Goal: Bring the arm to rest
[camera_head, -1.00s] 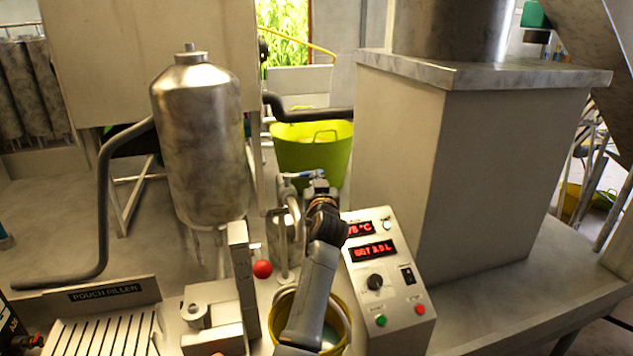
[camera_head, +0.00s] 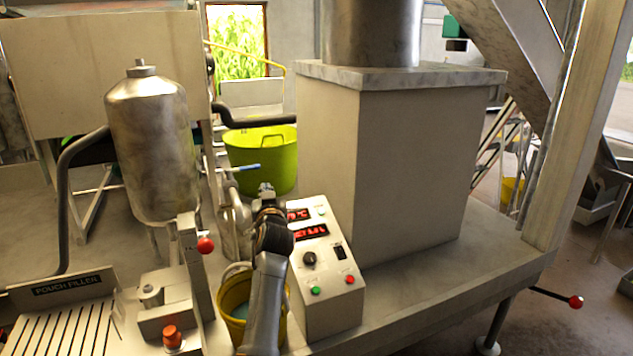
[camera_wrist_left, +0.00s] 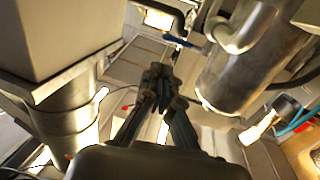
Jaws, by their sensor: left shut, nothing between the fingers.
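My left arm comes up from the bottom of the head view, in front of the yellow bucket (camera_head: 236,311). My left gripper (camera_head: 267,188) is at its far end, left of the control panel (camera_head: 322,262) and in front of the green tub (camera_head: 262,160). In the left wrist view the gripper (camera_wrist_left: 158,72) has its fingers together with nothing between them. A metal cylinder (camera_wrist_left: 245,65) is close to its right in that view. My right gripper is not in view.
A steel tank (camera_head: 152,150) stands at the left, with a red-knobbed lever (camera_head: 206,245) by it. A large box-shaped housing (camera_head: 415,170) stands right of the panel. The pouch filler (camera_head: 68,291) is at the lower left. A blue-handled valve (camera_head: 240,168) is near the gripper.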

